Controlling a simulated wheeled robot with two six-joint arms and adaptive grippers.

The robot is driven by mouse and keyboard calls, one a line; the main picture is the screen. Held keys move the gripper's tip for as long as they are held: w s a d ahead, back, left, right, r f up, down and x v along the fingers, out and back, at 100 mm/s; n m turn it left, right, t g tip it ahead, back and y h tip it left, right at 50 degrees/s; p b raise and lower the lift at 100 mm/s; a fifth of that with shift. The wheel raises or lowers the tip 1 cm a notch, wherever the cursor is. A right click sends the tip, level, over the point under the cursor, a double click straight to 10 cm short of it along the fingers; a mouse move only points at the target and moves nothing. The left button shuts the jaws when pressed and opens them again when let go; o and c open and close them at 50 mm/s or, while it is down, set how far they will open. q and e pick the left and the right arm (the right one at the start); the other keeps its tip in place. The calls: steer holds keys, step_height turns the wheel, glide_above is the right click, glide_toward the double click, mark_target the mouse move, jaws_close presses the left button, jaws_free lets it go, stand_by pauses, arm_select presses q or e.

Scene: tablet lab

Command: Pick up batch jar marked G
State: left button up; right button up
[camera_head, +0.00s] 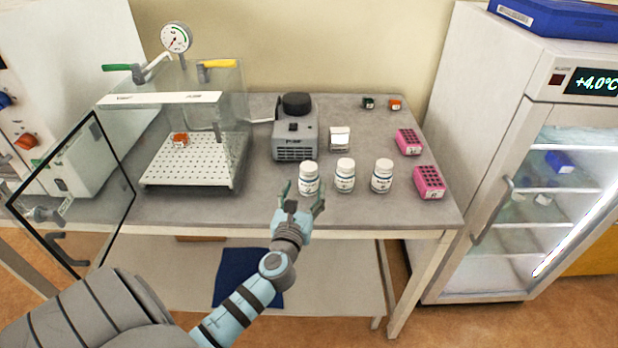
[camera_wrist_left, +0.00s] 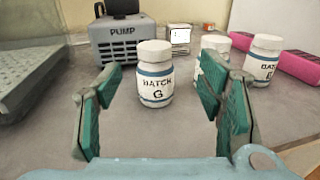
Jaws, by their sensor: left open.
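The batch jar marked G (camera_wrist_left: 155,78) is white with a blue band and stands upright on the bench. In the head view it is the leftmost of three white jars (camera_head: 309,178). My left gripper (camera_head: 303,203) is open, in front of this jar. In the left wrist view its green fingers (camera_wrist_left: 162,112) are on either side of the picture, with jar G beyond and between them, apart from both. The middle jar (camera_head: 345,175) and the right jar (camera_head: 381,176) stand to its right. The right wrist jar's label is partly readable (camera_wrist_left: 262,60). My right gripper is not in view.
A grey pump (camera_head: 294,140) stands behind jar G. A clear chamber with a perforated plate (camera_head: 190,176) and open glass door (camera_head: 75,195) is at left. Pink racks (camera_head: 429,183) lie at right. A glass-door fridge (camera_head: 540,170) stands beyond the bench's right end.

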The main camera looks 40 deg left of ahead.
mark_target(307, 173)
arm_select(q)
steer(key=x, duration=0.6)
steer(key=b+x, duration=0.1)
steer(key=x, duration=0.2)
steer(key=shift+a+f, duration=0.15)
steer(key=shift+a, duration=0.25)
steer(key=shift+s, duration=0.2)
steer(key=c, duration=1.3)
steer(key=shift+r, duration=0.2)
